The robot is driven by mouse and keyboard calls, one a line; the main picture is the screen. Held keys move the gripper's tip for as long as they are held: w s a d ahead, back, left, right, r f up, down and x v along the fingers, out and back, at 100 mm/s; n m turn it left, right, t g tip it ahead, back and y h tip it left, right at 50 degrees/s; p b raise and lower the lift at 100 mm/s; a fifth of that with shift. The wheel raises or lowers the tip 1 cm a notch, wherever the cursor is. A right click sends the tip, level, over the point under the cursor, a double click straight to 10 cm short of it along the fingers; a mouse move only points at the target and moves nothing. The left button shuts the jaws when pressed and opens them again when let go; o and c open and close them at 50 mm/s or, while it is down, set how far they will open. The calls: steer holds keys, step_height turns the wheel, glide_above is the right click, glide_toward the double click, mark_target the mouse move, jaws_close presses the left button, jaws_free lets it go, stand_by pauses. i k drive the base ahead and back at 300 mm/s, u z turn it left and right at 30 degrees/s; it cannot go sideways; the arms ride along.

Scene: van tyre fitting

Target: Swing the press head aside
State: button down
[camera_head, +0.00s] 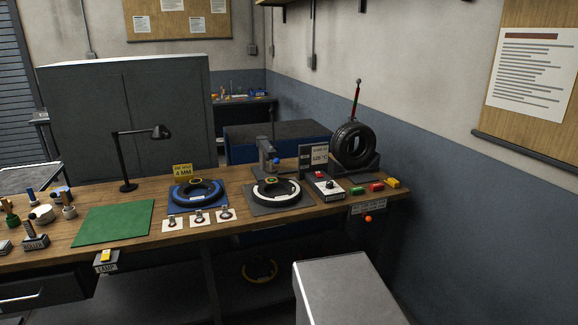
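A small grey press (265,158) stands on the wooden bench, at the back of a dark base plate (253,208). Its short head reaches forward from the top of the column, with a blue knob (276,160) at its side. In front of it, a black tyre with a white ring (289,188) lies flat on the plate. The head is small here, and I cannot tell exactly how far it stands over the tyre. My gripper is not in view.
Left of the press, a black tyre (178,198) lies on a blue mat. An upright tyre (352,147), a sign (318,155) and a control box (326,186) stand to its right. Small white cards (199,217) lie in front. A lamp (126,160) and green mat (112,222) are further left.

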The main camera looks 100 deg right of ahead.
mark_target(262, 142)
steer(key=k, duration=1)
steer(key=z, duration=1.05)
steer(key=i, duration=0.4)
steer(key=u, duration=1.7)
steer(key=k, duration=0.1)
steer(key=z, duration=2.65)
